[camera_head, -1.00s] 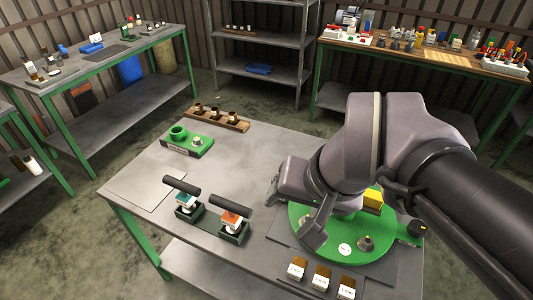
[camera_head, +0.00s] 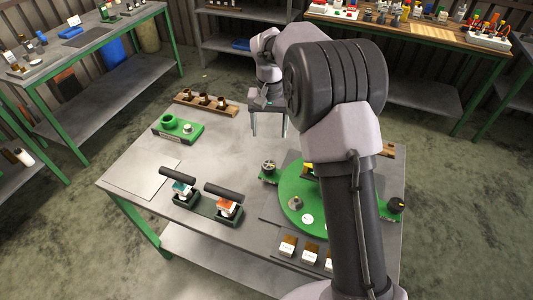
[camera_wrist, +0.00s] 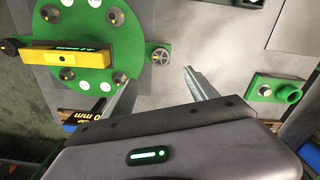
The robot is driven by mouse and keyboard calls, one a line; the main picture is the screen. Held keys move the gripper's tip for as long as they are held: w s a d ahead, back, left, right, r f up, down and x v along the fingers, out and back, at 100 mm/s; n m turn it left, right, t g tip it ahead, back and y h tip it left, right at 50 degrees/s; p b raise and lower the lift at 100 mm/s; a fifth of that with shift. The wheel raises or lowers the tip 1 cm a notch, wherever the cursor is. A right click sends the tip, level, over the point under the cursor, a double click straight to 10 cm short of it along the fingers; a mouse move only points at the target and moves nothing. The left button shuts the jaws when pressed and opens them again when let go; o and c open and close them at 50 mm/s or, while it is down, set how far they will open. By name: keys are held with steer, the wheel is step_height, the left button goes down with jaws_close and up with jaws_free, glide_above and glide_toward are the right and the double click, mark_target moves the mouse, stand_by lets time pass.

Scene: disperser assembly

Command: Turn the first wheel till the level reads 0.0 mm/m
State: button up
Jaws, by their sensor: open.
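A round green plate (camera_head: 292,205) lies on the table, partly behind my arm; the wrist view also shows it (camera_wrist: 100,20). A yellow level (camera_wrist: 68,56) lies across it; its lit green display is too small to read. A small spoked handwheel (camera_head: 268,167) stands on a green tab at the plate's edge, also in the wrist view (camera_wrist: 160,56). A dark knob (camera_head: 394,206) with a yellow mark sits at another edge. Which wheel is the first cannot be told.
A green block with a ring (camera_head: 177,129) and a wooden rack of brown cups (camera_head: 206,103) stand at the back left. Labelled boxes (camera_head: 288,245) line the front. The table's left part is mostly clear.

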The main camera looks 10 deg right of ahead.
mark_target(269, 165)
step_height(269, 165, down, 16)
steer(key=b, duration=0.4)
steer(key=shift+r, duration=0.1)
steer(key=c, duration=1.4)
steer(key=shift+r+n, duration=0.1)
steer(key=shift+n, duration=0.3)
steer(key=n+p, duration=0.2)
steer(key=n, duration=0.1)
steer(key=n+p, duration=0.3)
steer(key=n, duration=0.2)
steer(key=shift+n, duration=0.4)
